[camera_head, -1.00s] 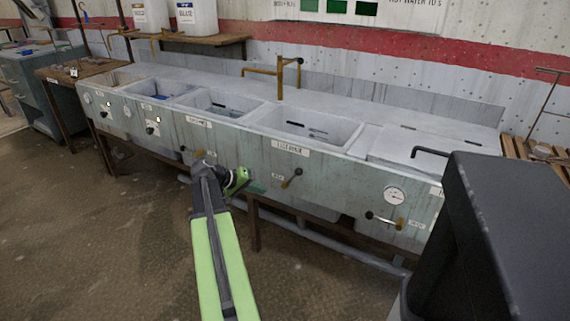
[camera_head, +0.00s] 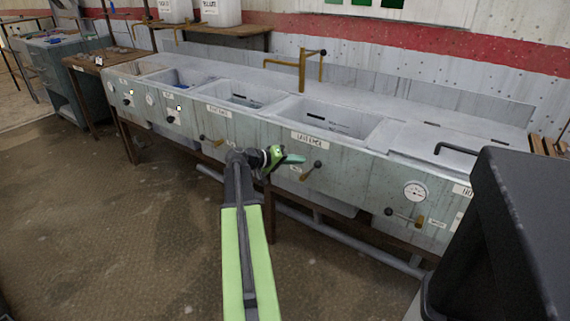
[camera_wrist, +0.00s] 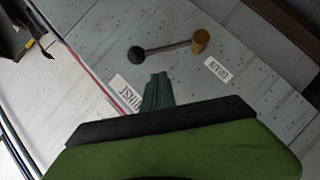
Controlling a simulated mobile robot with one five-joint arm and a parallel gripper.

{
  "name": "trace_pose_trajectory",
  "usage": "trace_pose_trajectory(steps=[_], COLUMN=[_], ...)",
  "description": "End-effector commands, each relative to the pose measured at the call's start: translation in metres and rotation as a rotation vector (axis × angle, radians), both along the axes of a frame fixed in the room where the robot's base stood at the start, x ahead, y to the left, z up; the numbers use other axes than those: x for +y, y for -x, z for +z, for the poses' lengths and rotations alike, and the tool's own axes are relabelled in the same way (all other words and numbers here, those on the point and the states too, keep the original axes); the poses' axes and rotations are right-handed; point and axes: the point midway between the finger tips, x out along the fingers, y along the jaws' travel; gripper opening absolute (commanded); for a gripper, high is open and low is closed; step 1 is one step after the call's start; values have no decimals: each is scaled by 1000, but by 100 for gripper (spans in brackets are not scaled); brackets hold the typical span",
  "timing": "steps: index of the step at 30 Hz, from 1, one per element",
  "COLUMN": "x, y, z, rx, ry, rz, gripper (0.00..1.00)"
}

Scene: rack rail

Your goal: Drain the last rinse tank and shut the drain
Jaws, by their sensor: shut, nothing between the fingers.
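The last rinse tank (camera_head: 335,121) is an open grey basin in the pale green sink bench, with a label (camera_head: 309,137) on the front panel below it. Its drain lever (camera_head: 311,170) has a brass end and a dark knob, and slants up to the right in the head view. The lever (camera_wrist: 168,47) also shows in the wrist view, beside a small label (camera_wrist: 216,68). My gripper (camera_head: 296,158) is shut and empty, just left of the knob. Its green fingertips (camera_wrist: 157,92) point at the panel, apart from the lever. Any water level is hard to tell.
Another lever (camera_head: 403,217) sits below a round gauge (camera_head: 415,191) to the right. A brass tap (camera_head: 302,68) stands behind the tanks. A lidded section (camera_head: 450,142) is right of the last tank. A pipe (camera_head: 345,243) runs below. Floor at left is clear.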

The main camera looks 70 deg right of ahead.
Motion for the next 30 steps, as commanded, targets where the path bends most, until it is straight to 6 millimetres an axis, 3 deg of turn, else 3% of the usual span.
trace_pose_trajectory(steps=[1, 7, 30], x=[3, 3, 4], y=[9, 24, 31], z=[-11, -18, -18], rx=[0, 0, -57], ry=[-1, 0, 15], rz=[-1, 0, -1], gripper=[0, 0, 0])
